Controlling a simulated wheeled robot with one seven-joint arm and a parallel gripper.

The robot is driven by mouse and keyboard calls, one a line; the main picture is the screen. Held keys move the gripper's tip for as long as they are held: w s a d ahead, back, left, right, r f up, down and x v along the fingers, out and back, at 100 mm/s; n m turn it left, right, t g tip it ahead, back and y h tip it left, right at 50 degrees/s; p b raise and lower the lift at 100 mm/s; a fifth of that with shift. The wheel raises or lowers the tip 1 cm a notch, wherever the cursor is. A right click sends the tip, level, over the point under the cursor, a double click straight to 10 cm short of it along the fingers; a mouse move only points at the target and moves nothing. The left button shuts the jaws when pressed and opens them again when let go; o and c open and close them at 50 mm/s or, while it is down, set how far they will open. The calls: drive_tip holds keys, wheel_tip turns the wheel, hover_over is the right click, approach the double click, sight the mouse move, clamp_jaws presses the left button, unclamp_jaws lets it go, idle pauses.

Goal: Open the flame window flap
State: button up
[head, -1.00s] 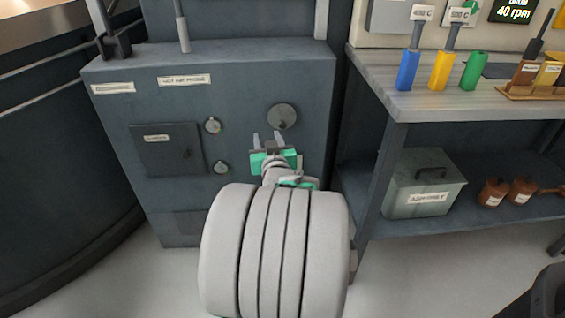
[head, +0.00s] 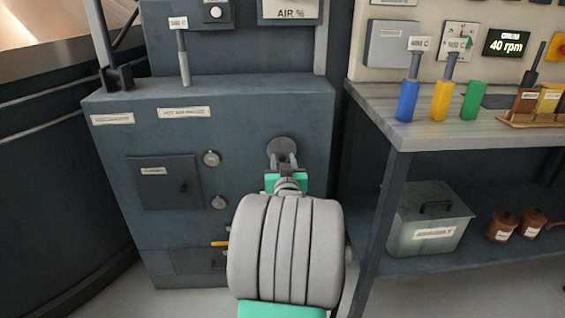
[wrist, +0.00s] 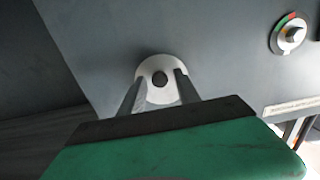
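The flame window flap appears to be the round grey disc (head: 285,146) on the right of the dark cabinet front in the head view. In the wrist view the disc (wrist: 160,66) looks pale and has a small dark knob (wrist: 160,79) at its middle. My gripper (head: 283,160) is in front of the disc, pointing at it. In the wrist view my gripper (wrist: 158,86) is open, with one finger on each side of the knob and gaps visible. I cannot tell whether the fingertips touch the disc.
A dial (wrist: 290,35) shows in the wrist view.

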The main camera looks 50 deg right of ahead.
clamp_jaws()
idle(1.2)
